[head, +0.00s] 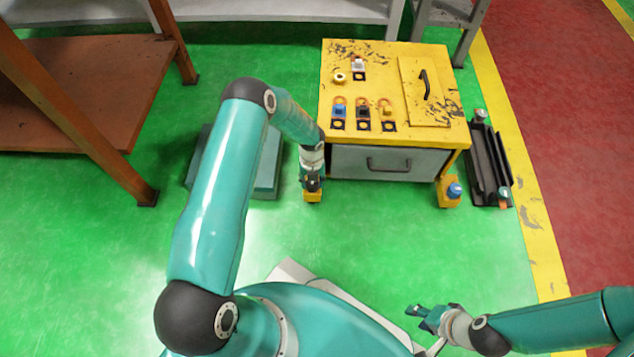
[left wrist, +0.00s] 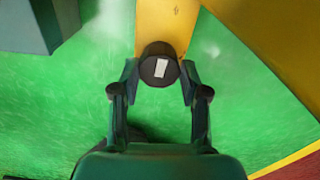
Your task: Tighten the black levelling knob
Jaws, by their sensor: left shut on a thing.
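The black levelling knob (left wrist: 152,72) shows in the left wrist view as a dark round cap with a white mark, at the end of a yellow bracket (left wrist: 165,22). My left gripper (left wrist: 159,83) has one finger on each side of the knob and is shut on it. In the head view my left gripper (head: 312,184) points down at the front left foot of the yellow cabinet (head: 345,125) and hides most of the knob. My right gripper (head: 424,316) hangs low at the bottom, away from the cabinet; its jaw state is unclear.
A blue knob (head: 454,191) sits on the cabinet's front right foot. The cabinet has a grey drawer (head: 350,162). A black tray (head: 488,165) lies to its right. A teal box (head: 268,172) stands left of my left gripper. Green floor is clear in front.

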